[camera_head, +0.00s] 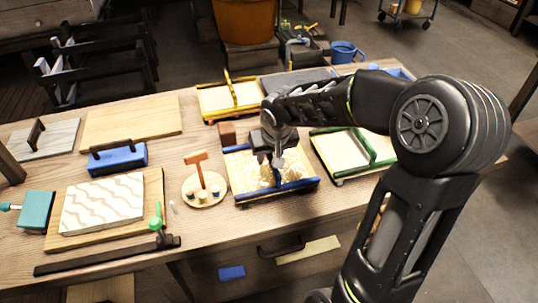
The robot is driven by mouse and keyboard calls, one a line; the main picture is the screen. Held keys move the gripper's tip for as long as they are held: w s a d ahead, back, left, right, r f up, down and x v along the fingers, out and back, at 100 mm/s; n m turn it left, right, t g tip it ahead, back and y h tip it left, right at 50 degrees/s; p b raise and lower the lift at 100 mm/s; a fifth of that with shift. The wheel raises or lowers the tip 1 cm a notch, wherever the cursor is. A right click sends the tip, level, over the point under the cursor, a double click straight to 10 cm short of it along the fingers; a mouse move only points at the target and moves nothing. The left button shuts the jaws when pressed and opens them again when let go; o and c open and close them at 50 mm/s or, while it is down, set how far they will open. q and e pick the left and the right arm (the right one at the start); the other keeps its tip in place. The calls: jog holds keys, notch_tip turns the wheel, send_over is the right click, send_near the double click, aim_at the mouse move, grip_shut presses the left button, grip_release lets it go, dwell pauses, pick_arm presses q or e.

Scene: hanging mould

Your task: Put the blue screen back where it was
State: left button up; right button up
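The blue screen (292,189) is a shallow tray with blue edges and a pale, lumpy surface inside. It lies flat near the table's middle, between the yellow-framed screen (213,117) and the green-framed screen (345,177). My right gripper (278,160) points down over the middle of the blue screen, by its upright blue part. The gripper and wrist hide part of the screen. Whether the fingers hold that part or are only beside it cannot be told. My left gripper is not in view.
A patterned white slab (103,204) on a board, a blue block with a black handle (118,159) and a round wooden dish (204,190) stand to the left. A bare board (132,120) lies behind them. My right arm covers the table's right part.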

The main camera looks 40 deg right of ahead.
jog(key=shift+r, duration=0.3)
jog(key=v, duration=1.2)
jog(key=shift+f, duration=0.1)
dwell(1.1)
